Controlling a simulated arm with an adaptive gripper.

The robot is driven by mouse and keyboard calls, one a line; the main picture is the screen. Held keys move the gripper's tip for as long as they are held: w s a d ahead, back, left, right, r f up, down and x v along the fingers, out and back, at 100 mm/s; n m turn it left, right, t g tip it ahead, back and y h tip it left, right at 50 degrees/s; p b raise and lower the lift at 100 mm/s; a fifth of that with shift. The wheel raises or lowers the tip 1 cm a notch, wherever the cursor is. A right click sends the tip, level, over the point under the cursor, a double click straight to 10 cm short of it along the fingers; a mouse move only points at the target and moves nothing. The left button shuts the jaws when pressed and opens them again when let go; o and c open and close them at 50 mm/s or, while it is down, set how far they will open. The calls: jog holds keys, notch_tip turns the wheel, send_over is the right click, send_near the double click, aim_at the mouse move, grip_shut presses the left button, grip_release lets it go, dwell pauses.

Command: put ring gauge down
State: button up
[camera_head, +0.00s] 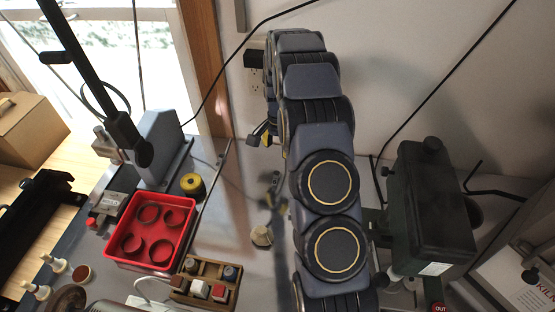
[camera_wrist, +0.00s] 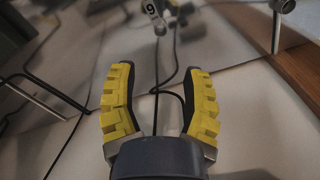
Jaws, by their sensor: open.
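My gripper (camera_wrist: 160,75) is open in the wrist view, with its two yellow ribbed fingers spread and nothing between them but background wall and cable. In the head view my gripper (camera_head: 262,136) is partly hidden beside my arm, raised near the back wall. A red tray (camera_head: 114,247) lies on the grey bench at left in the head view. Several red ring shapes (camera_head: 162,248) show inside it; I cannot tell whether any is the ring gauge or part of the tray. My gripper is apart from the tray, up and to its right.
A wooden block holder (camera_head: 207,271) stands right of the tray. A yellow-and-black round object (camera_head: 191,183) and a grey upright stand (camera_head: 163,146) are behind it. A dark machine (camera_head: 431,208) stands at right. Black cables (camera_head: 213,92) hang along the wall. Bench between holder and arm is mostly free.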

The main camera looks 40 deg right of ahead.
jog(key=s+a+r+n, duration=0.3)
jog(key=s+a+r, duration=0.2)
jog(key=a+r, duration=0.25)
jog(key=s+a+r+n, duration=0.4)
jog(key=s+a+r, duration=0.15)
jog(key=r, duration=0.25)
jog(key=s+a+r+n, duration=0.1)
jog(key=s+a+n, duration=0.1)
jog(key=s, duration=0.4)
jog(key=s+a+r+n+g, duration=0.1)
jog(key=s+a+r+n, duration=0.1)
jog(key=s, duration=0.5)
jog(key=s+a+r+n, duration=0.1)
jog(key=s+a+n, duration=0.3)
jog(key=s, duration=0.3)
jog(key=shift+a+r+g, duration=0.3)
jog(key=shift+a+r, duration=0.05)
jog(key=shift+a, duration=0.2)
jog(key=shift+s+a+f, duration=0.1)
jog(key=shift+a+f, duration=0.05)
jog(key=shift+f, duration=0.05)
jog(key=shift+r, duration=0.15)
